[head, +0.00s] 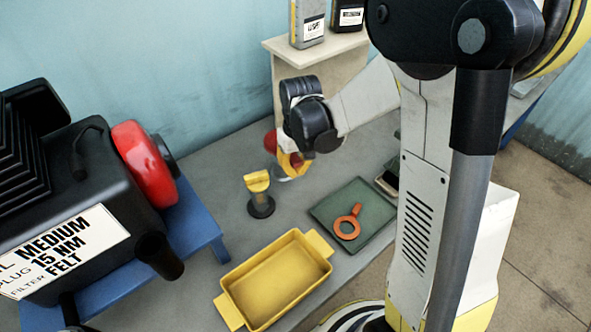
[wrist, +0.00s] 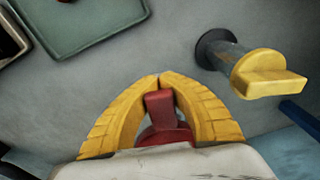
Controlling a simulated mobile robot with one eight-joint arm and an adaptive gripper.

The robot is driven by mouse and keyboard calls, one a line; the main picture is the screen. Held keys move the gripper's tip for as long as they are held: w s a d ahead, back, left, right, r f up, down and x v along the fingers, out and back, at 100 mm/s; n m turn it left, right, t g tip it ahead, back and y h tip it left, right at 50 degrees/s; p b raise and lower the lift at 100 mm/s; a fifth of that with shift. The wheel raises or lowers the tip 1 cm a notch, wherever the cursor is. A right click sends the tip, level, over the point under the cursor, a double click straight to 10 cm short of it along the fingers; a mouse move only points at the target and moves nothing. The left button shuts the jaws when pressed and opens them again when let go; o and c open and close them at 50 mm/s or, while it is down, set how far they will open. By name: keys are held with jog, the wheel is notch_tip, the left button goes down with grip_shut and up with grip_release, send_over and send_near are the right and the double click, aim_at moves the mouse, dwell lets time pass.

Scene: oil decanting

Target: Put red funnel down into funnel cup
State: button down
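The red funnel (head: 271,141) is partly hidden behind my gripper in the head view. In the wrist view its red handle (wrist: 160,106) sits between the yellow fingers, with a wider red part below. My gripper (head: 287,170) is shut on it, and in the wrist view the fingertips (wrist: 159,79) meet past the handle. A pale, see-through form (head: 272,173) shows low beside the fingers and may be the funnel cup. I cannot tell whether the funnel touches it.
A yellow-topped fitting (head: 258,183) on a dark round base stands close left of my gripper. A yellow tray (head: 240,282) is in front. A green tray (head: 322,212) holds an orange ring (head: 347,226). Bottles (head: 308,22) stand on a raised shelf behind. A black machine (head: 90,190) stands left.

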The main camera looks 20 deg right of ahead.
jog(key=shift+f, duration=0.3)
jog(key=c, duration=1.5)
grip_release()
jog(key=shift+c, duration=0.2)
jog(key=shift+r, duration=0.1)
jog(key=r, duration=1.2)
jog(key=shift+s+d, duration=0.1)
jog(key=shift+s, duration=0.2)
jog(key=s+r+t, duration=0.2)
jog(key=s+t, duration=0.1)
jog(key=s, duration=0.4)
jog(key=s+r+m+t, duration=0.1)
jog(key=s+r+t, duration=0.1)
jog(key=s, duration=0.5)
jog(key=shift+a+t, duration=0.45)
jog(key=shift+t, duration=0.35)
